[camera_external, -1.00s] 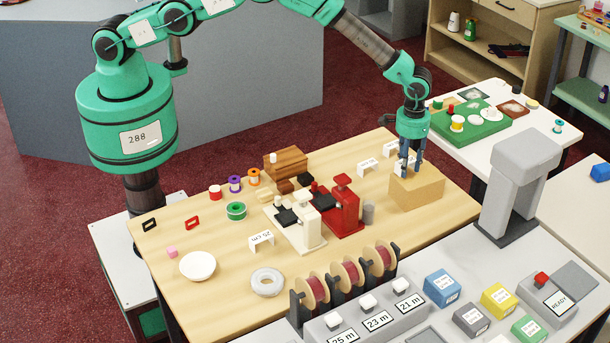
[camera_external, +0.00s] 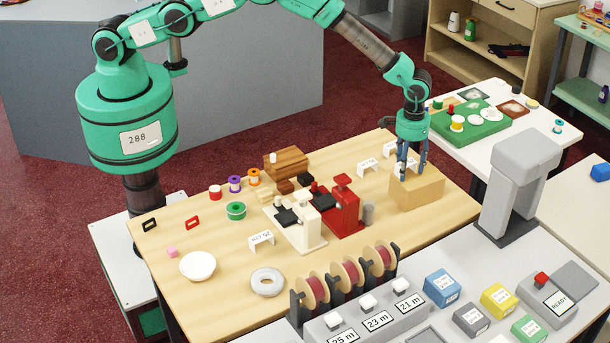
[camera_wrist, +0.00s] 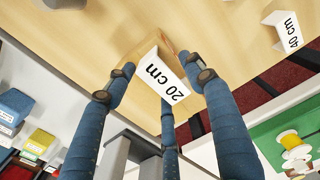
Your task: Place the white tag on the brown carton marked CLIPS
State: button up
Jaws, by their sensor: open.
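The white tag (camera_wrist: 160,76) reads "20 cm" in the wrist view. It also shows small in the external view (camera_external: 405,169), on top of the brown carton (camera_external: 418,192) at the right end of the wooden table. My gripper (camera_external: 412,173) is right above the carton. Its blue fingers are open and spread around the tag, with gaps between them and it in the wrist view. No CLIPS marking can be read on the carton's visible sides.
A red device (camera_external: 341,208) and a grey cylinder (camera_external: 368,213) stand left of the carton. A grey column (camera_external: 515,185) rises to its right.

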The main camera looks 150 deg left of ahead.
aim_at(408, 164)
jog(key=shift+r, duration=0.15)
notch_tip(408, 164, up, 12)
dwell(0.6)
dwell(0.6)
